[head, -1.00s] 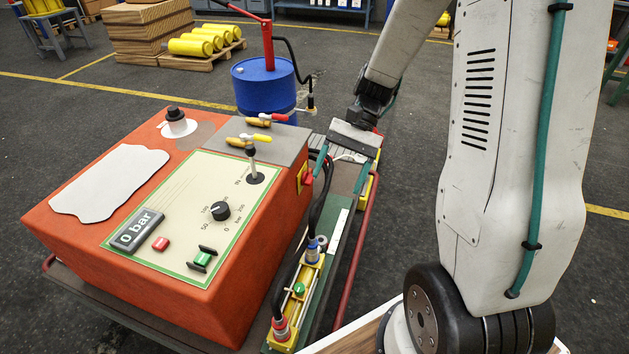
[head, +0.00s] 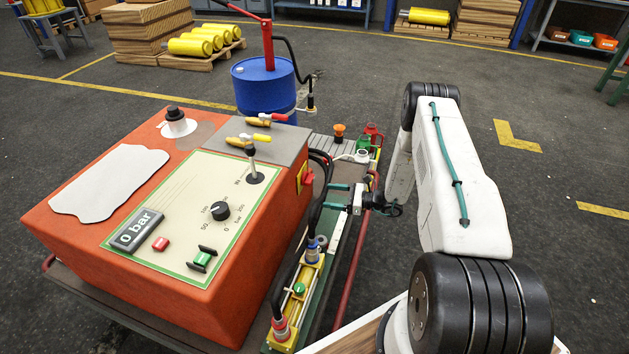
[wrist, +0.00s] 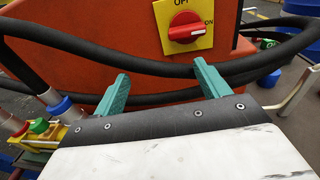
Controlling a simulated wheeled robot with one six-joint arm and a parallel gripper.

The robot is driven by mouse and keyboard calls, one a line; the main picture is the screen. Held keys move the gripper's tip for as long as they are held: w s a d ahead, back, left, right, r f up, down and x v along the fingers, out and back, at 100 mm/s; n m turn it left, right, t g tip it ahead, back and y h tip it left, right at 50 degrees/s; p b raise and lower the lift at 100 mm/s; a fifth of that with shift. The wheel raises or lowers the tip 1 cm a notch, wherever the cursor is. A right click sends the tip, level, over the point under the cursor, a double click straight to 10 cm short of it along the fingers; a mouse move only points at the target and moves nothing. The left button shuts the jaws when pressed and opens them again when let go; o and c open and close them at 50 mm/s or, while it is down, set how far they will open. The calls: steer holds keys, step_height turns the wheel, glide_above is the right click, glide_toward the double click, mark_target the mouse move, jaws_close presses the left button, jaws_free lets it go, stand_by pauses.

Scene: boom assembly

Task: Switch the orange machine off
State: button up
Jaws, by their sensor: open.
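The orange machine (head: 190,290) stands at the left of the head view. Its red rotary switch (wrist: 187,27) sits on a yellow plate (wrist: 205,42) on the side facing my gripper. The plate reads OFF at the top, partly cut off, and ON at the right; the handle lies roughly level, toward ON. In the head view the switch (head: 307,178) shows edge-on. My gripper (wrist: 162,72), with teal fingers, is open and empty, below and short of the switch. It also shows in the head view (head: 325,196), beside the machine. The display (head: 137,230) reads 0 bar.
Black hoses (wrist: 130,64) cross between my fingers and the machine, below the switch. A yellow cylinder unit (head: 300,290) lies along the machine's side. A blue drum (head: 263,88) stands behind. The floor (head: 545,235) at the right is open.

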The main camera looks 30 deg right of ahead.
mark_target(313, 179)
steer(key=shift+m+t+h, duration=0.4)
steer(key=shift+m+t, duration=0.2)
steer(key=shift+t, duration=0.3)
steer(key=w+a, duration=0.1)
steer(key=w, duration=0.2)
steer(key=w+a+r, duration=0.1)
steer(key=w, duration=0.1)
steer(key=w+a+r, duration=0.1)
steer(key=w, duration=0.2)
steer(key=shift+w, duration=0.3)
steer(key=c, duration=1)
